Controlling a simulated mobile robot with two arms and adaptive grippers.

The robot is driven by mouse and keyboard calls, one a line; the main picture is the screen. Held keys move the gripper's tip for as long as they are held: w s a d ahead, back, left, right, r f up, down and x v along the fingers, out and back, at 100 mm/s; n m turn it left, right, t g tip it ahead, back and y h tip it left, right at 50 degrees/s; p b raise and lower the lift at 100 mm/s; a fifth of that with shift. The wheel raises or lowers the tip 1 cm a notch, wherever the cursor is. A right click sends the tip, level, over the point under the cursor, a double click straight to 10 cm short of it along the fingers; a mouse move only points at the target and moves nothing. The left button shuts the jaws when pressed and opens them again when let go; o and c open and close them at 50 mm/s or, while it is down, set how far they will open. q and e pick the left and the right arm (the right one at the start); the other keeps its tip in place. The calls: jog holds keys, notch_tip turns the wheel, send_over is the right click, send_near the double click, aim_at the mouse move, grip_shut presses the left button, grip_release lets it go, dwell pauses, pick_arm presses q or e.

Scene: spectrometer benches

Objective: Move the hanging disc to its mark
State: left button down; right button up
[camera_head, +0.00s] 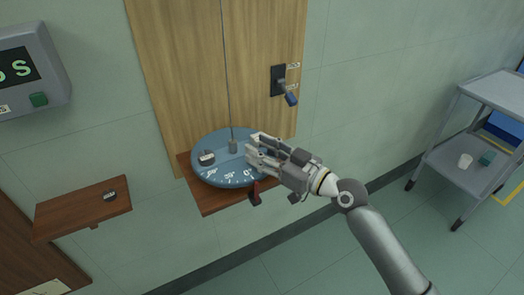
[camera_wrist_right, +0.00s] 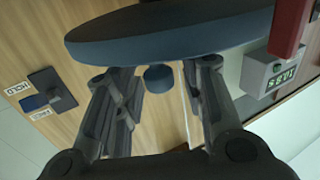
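A blue disc (camera_head: 228,172) with white scale marks and numbers hangs level on a thin wire in the head view, over a wooden shelf (camera_head: 213,203). A red pointer (camera_head: 254,194) stands at the shelf's front; it is also partly in the wrist view (camera_wrist_right: 289,28). My right gripper (camera_head: 254,150) is at the disc's right side. In the wrist view the disc (camera_wrist_right: 170,32) is at the top, and a small dark blue peg (camera_wrist_right: 158,79) shows between my two parted fingers. Gaps show beside the peg. My left gripper is out of view.
A lever (camera_head: 289,98) with two labels is on the wooden panel, right of the wire. A display box (camera_head: 35,70) is at upper left, a grey cart (camera_head: 465,170) at right.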

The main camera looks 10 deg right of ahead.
jog(key=shift+d+f, duration=0.1)
jog(key=v, duration=1.2)
dwell(0.4)
